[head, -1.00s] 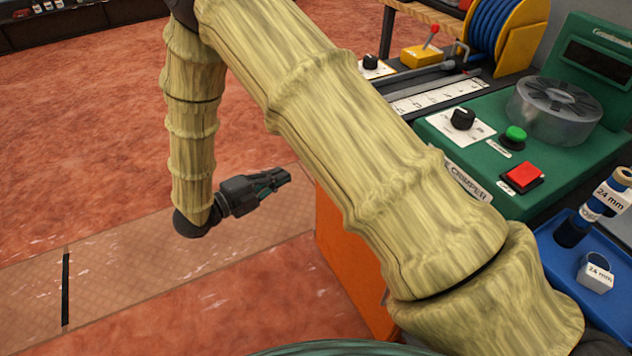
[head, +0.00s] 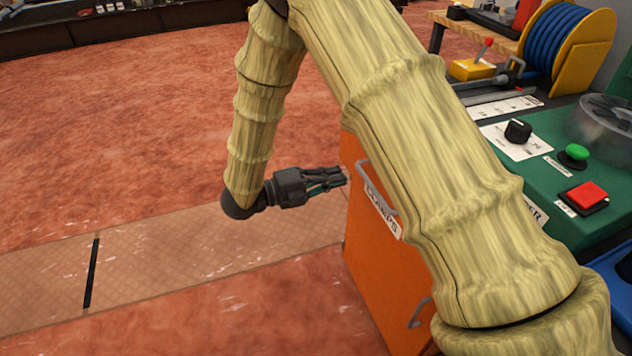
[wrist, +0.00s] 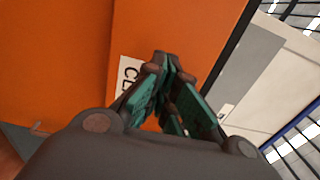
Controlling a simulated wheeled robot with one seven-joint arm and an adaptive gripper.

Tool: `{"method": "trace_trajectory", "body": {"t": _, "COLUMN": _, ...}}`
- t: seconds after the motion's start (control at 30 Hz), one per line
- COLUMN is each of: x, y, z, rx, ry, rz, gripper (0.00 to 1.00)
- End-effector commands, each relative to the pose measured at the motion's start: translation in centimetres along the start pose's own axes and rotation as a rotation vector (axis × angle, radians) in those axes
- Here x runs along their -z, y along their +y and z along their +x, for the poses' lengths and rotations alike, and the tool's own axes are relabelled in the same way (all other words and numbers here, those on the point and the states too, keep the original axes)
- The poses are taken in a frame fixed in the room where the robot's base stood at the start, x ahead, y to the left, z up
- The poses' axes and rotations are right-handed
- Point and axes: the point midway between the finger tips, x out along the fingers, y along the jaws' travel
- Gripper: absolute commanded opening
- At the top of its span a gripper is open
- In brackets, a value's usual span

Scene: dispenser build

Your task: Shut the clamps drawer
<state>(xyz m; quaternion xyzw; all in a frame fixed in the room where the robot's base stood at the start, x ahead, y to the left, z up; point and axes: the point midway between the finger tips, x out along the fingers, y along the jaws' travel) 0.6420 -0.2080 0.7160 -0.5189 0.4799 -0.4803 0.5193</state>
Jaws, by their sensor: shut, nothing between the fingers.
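The clamps drawer (head: 354,160) is at the top of an orange cabinet, with a grey bar handle (head: 376,186) and a white label (head: 383,213) reading CLAMPS. My arm hides its right side, and I cannot tell how far it stands out. My gripper (head: 344,177) is shut and empty, its fingertips close to the left edge of the drawer front in the head view. In the wrist view, the gripper (wrist: 166,65) points at the orange front, its fingers partly covering the label (wrist: 130,75). Whether it touches the front is unclear.
A second handle (head: 420,312) sits lower on the orange cabinet. The green crimper machine (head: 545,185) with a red button (head: 583,197) stands on the bench at right. The red floor (head: 140,130) left of my arm is clear.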

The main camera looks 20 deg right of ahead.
Motion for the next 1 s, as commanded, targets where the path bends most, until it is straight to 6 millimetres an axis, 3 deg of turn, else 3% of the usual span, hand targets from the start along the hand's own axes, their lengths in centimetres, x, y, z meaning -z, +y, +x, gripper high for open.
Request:
{"method": "trace_trajectory", "body": {"t": 0.3, "x": 0.0, "y": 0.0, "z": 4.2, "rx": 0.000, "ry": 0.001, "rz": 0.000, "gripper": 0.00}}
{"method": "trace_trajectory", "body": {"t": 0.87, "x": 0.1, "y": 0.0, "z": 5.4, "rx": 0.000, "ry": 0.001, "rz": -0.001, "gripper": 0.00}}
{"method": "trace_trajectory", "body": {"t": 1.0, "x": 0.7, "y": -0.1, "z": 7.4, "rx": 0.000, "ry": 0.021, "rz": -0.001, "gripper": 0.00}}
